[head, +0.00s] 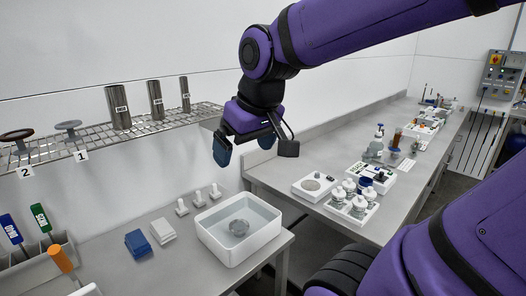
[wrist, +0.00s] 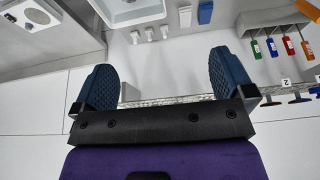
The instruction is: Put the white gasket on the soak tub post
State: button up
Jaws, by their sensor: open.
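The white soak tub (head: 256,246) stands on the near bench, below my gripper. Part of the tub shows at the top of the wrist view (wrist: 128,12). I cannot clearly pick out the white gasket in either view. My gripper (head: 245,147) hangs in the air above the bench, open and empty. In the wrist view its two blue fingers (wrist: 164,78) are wide apart with nothing between them.
Three small white posts (head: 198,198) stand behind the tub. Blue (head: 138,243) and white (head: 163,231) blocks lie left of it. A wire shelf (head: 97,136) with steel cylinders (head: 118,107) runs along the wall. The right bench holds a tray of white-capped jars (head: 351,207).

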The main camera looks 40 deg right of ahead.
jog(key=s+a+r, duration=0.1)
jog(key=s, duration=0.5)
jog(key=shift+s+r+t, duration=0.15)
jog(key=shift+t, duration=0.25)
